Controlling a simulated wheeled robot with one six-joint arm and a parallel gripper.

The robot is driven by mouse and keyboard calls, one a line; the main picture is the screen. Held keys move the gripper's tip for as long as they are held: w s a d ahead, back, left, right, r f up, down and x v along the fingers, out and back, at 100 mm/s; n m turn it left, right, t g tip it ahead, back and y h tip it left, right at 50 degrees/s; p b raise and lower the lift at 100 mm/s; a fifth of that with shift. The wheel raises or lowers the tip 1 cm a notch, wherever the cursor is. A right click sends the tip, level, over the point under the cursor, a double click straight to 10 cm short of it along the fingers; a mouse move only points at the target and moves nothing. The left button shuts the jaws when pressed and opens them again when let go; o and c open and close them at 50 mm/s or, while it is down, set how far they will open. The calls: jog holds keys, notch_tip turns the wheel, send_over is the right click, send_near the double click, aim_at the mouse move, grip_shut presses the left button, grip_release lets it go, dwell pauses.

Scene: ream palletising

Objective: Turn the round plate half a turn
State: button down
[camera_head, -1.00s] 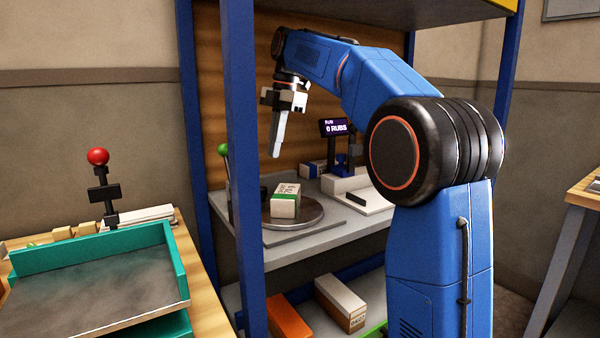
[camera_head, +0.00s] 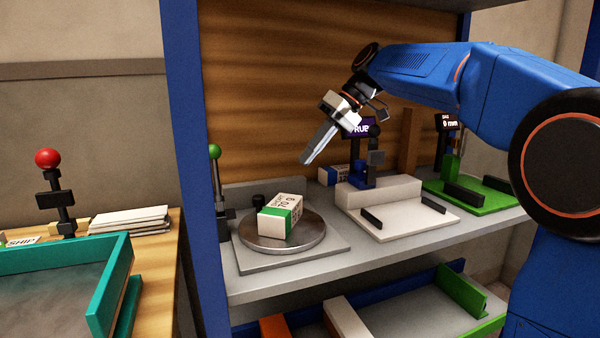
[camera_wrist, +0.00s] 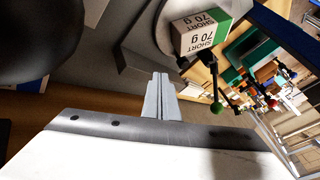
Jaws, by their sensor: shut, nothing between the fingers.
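The round plate (camera_head: 262,238) is a grey metal disc on a square grey base (camera_head: 337,250) on the shelf. A white ream with a green band (camera_head: 281,218) lies on the plate, towards its middle. In the wrist view the ream (camera_wrist: 200,32) reads "SHORT 70 g", and part of the plate (camera_wrist: 165,35) shows beside it. My gripper (camera_head: 306,161) is shut and empty, above and a little right of the ream, pointing down to the left. It touches neither ream nor plate. Its shut fingers (camera_wrist: 158,78) also show in the wrist view.
A green-knobbed lever (camera_head: 215,153) stands left of the plate. A white station (camera_head: 405,222) with a small display and a green station (camera_head: 485,197) stand to the right. A blue post (camera_head: 185,150) borders the shelf. A teal tray (camera_head: 120,262) and red-knobbed lever (camera_head: 48,160) are at left.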

aim_at(253, 197)
jog(key=x, duration=0.9)
jog(key=shift+s+a+f, duration=0.1)
jog(key=shift+a+f, duration=0.1)
jog(key=shift+f, duration=0.05)
jog(key=shift+s+a, duration=0.8)
jog(key=shift+a, duration=0.1)
jog(key=shift+s+a, duration=0.5)
jog(key=shift+a, duration=0.1)
jog(key=shift+a, duration=0.15)
jog(key=shift+s+a+n+g, duration=0.1)
jog(key=shift+a+n+g, duration=0.5)
jog(key=shift+n, duration=0.3)
jog(key=shift+s+a+n+g+h, duration=0.35)
jog(key=shift+a+n+g, duration=0.4)
jog(key=shift+n, duration=0.35)
jog(key=shift+s+a, duration=0.9)
jog(key=shift+a, duration=0.1)
jog(key=shift+s+a, duration=0.1)
